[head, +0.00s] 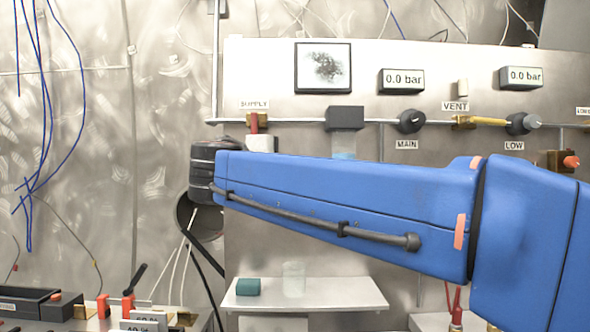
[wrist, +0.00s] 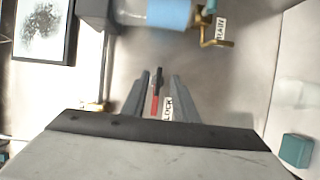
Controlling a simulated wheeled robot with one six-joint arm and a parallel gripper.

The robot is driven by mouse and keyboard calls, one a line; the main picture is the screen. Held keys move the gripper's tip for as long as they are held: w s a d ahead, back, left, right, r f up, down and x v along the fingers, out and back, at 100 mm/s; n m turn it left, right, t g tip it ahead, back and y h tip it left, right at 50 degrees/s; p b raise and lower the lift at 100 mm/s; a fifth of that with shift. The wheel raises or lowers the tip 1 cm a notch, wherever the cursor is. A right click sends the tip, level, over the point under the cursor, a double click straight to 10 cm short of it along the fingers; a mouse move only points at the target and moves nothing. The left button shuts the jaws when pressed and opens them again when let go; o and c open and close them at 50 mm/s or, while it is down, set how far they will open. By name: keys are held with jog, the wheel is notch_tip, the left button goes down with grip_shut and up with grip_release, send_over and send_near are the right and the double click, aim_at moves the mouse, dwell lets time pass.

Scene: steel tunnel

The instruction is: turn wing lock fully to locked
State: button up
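In the wrist view, a small dark wing (wrist: 160,77) stands upright on the steel panel, with a red strip below it and a LOCK label (wrist: 168,108) beside it. It looks like the wing lock. My gripper (wrist: 159,86) points at it, with one grey finger on each side and narrow gaps between fingers and wing. I cannot tell how far the fingertips are from the panel. In the head view my blue arm covers this area, and neither the gripper's fingers nor the wing lock can be seen.
A grey box with a pale blue cylinder (wrist: 168,14) and a brass fitting (wrist: 216,40) lie near the wrist view's top. A vertical pipe (wrist: 103,70) runs left. A shelf (head: 340,295) holding a teal block (head: 248,287) sits below my arm.

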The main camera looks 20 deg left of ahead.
jog(key=s, duration=1)
jog(key=shift+s+d, duration=0.2)
jog(key=shift+w+d, duration=0.1)
